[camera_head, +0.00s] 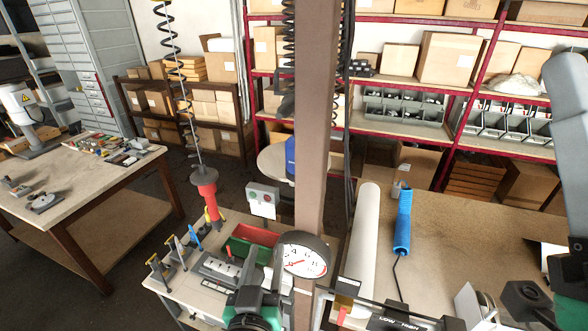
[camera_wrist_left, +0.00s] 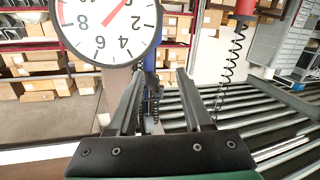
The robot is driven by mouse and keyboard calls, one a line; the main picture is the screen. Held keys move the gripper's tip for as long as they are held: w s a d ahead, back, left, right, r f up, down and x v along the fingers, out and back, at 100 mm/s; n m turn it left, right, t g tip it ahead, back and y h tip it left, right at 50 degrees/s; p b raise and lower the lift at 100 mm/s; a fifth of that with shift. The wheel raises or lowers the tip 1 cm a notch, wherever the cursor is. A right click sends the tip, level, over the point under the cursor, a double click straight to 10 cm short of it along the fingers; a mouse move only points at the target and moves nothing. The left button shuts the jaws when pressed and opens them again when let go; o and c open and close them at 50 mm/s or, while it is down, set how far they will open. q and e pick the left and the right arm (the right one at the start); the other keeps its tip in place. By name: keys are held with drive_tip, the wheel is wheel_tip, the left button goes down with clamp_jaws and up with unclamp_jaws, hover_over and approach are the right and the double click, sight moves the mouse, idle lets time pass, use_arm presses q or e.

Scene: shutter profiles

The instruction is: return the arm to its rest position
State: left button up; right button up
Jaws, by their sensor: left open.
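My left gripper (camera_head: 263,272), green and black, is at the bottom centre of the head view, left of the brown post and close to the round clock (camera_head: 303,256). In the left wrist view its two dark fingers (camera_wrist_left: 158,82) stand apart with nothing held between them. The white clock face (camera_wrist_left: 107,22) is up and to the left of the fingers there. Part of a grey arm of mine comes in at the right edge of the head view; I cannot make out its gripper jaws.
A red tool (camera_head: 207,190) hangs on a coiled cord to the left. Metal rollers (camera_wrist_left: 250,115) show in the wrist view.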

use_arm(q)
drive_tip(key=s+a+r+n+t+y, duration=0.1)
drive_tip(key=a+r+t, duration=0.1)
drive_tip(key=a+r, duration=0.35)
drive_tip(key=s+a+r+n+t+y, duration=0.1)
drive_tip(key=a+r+t, duration=0.1)
drive_tip(key=r, duration=0.7)
drive_tip(key=s+a+r+t+y, duration=0.1)
drive_tip(key=a+r, duration=0.3)
drive_tip(key=r, duration=0.3)
drive_tip(key=s+a+r+m+t+h, duration=0.1)
drive_tip(key=s+r+m+t+h, duration=0.2)
drive_tip(key=s+r, duration=0.9)
drive_tip(key=shift+a+r+m+t+h, duration=0.2)
drive_tip(key=shift+r+m+t+h, duration=0.1)
drive_tip(key=shift+t, duration=0.8)
drive_tip(key=shift+o, duration=0.3)
drive_tip(key=shift+f, duration=0.1)
